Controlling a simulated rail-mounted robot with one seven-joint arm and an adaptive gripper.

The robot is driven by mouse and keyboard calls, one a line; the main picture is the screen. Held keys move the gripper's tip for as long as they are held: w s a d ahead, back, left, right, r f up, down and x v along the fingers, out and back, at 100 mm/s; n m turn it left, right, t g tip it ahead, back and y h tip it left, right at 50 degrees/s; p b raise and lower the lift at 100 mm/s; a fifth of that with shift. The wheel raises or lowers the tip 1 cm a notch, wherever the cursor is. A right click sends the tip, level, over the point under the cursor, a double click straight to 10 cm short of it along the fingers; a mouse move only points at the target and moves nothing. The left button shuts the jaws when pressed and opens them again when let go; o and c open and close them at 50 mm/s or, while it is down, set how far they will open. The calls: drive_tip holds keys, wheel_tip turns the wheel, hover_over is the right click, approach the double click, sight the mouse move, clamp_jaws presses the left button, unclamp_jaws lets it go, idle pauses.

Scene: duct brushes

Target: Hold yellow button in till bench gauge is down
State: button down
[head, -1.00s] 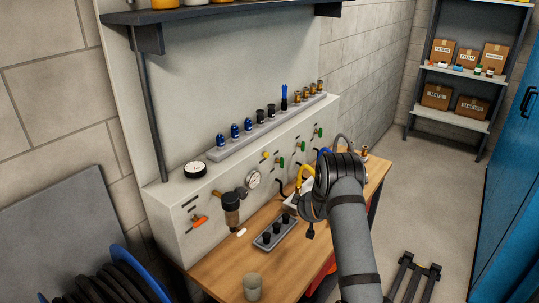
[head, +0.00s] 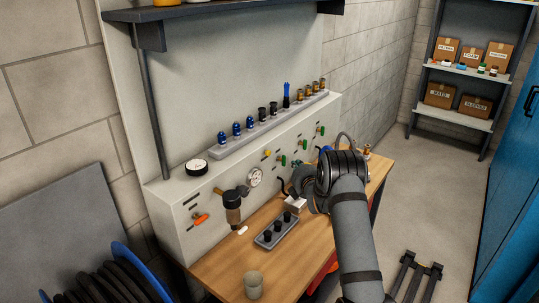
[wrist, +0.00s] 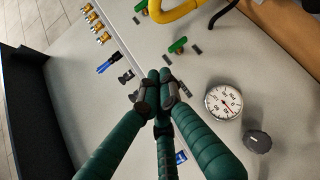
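The yellow button (head: 267,153) is on the sloped front of the grey panel, above and right of the round white bench gauge (head: 255,177). In the wrist view the gauge (wrist: 223,102) lies right of the fingers; its needle reading is too small to tell. My gripper (wrist: 163,82) has its green padded fingers together, with nothing seen between them, pointing at the panel. I cannot see the yellow button in the wrist view; the fingers may cover it. Whether they touch the panel, I cannot tell. In the head view my wrist hides most of the gripper.
Green valve handles (wrist: 178,45) and a thick yellow hose (wrist: 180,12) are near the fingers. A black knob (wrist: 257,141) is below the gauge. A grey block with black pegs (head: 276,231) and a cup (head: 253,285) stand on the wooden bench (head: 222,268).

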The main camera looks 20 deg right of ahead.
sight(268, 153)
drive_tip(key=w+a, duration=0.4)
drive_tip(key=w, duration=0.3)
drive_tip(key=shift+w+a, duration=0.25)
drive_tip(key=shift+a, duration=0.1)
drive_tip(key=shift+w+f+b, duration=0.1)
drive_tip(key=shift+w+b, duration=0.1)
drive_tip(key=shift+b, duration=0.4)
idle(0.9)
drive_tip(key=shift+w+a, duration=0.15)
drive_tip(key=shift+a, duration=0.1)
drive_tip(key=shift+w+a+b, duration=0.35)
drive_tip(key=shift+w+b, duration=0.15)
drive_tip(key=shift+b, duration=0.15)
idle(2.0)
